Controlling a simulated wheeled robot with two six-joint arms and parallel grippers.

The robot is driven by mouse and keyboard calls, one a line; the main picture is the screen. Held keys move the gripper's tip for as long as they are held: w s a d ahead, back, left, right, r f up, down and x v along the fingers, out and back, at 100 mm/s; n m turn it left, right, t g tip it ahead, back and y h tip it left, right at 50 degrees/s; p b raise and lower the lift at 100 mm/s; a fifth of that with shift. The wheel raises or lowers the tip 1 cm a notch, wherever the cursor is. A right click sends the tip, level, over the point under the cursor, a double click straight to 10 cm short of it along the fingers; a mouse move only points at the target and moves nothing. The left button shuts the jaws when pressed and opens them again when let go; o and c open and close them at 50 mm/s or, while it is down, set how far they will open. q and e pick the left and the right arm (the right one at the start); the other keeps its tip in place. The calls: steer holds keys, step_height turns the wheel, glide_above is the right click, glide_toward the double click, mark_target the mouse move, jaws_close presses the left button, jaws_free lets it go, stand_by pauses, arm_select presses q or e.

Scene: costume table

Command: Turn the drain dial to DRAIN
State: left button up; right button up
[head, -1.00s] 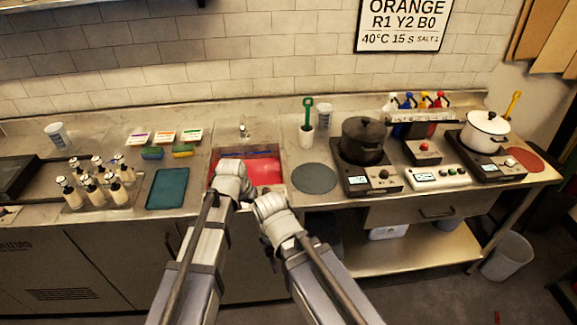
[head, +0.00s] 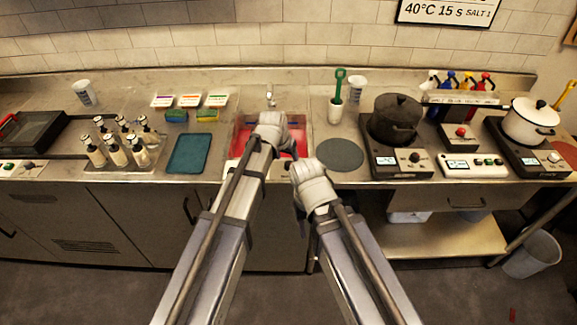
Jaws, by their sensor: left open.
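The sink (head: 303,119) with red liquid (head: 244,139) in it is at the middle of the counter. My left gripper (head: 290,149) is over the front part of the sink and is open. Its wrist covers much of the basin and the front rim, and its fingers barely show. No drain dial can be made out; the sink front is largely behind my arms. My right gripper (head: 301,215) hangs in front of the counter edge, low and right of the sink. Its dark fingers are mostly hidden, and I cannot tell their opening.
A faucet (head: 270,95) stands behind the sink. A teal mat (head: 189,153) and several pump bottles (head: 117,152) lie to the left. A grey round mat (head: 340,154), a black pot (head: 395,118) and a white pot (head: 530,122) are to the right. A bin (head: 532,254) stands on the floor.

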mark_target(289, 163)
arm_select(q)
steer(key=b+x, duration=0.3)
steer(key=x, duration=0.1)
steer(key=shift+w+f, duration=0.1)
steer(key=shift+f, duration=0.1)
steer(key=shift+r, duration=0.1)
jaws_close()
stand_by(0.3)
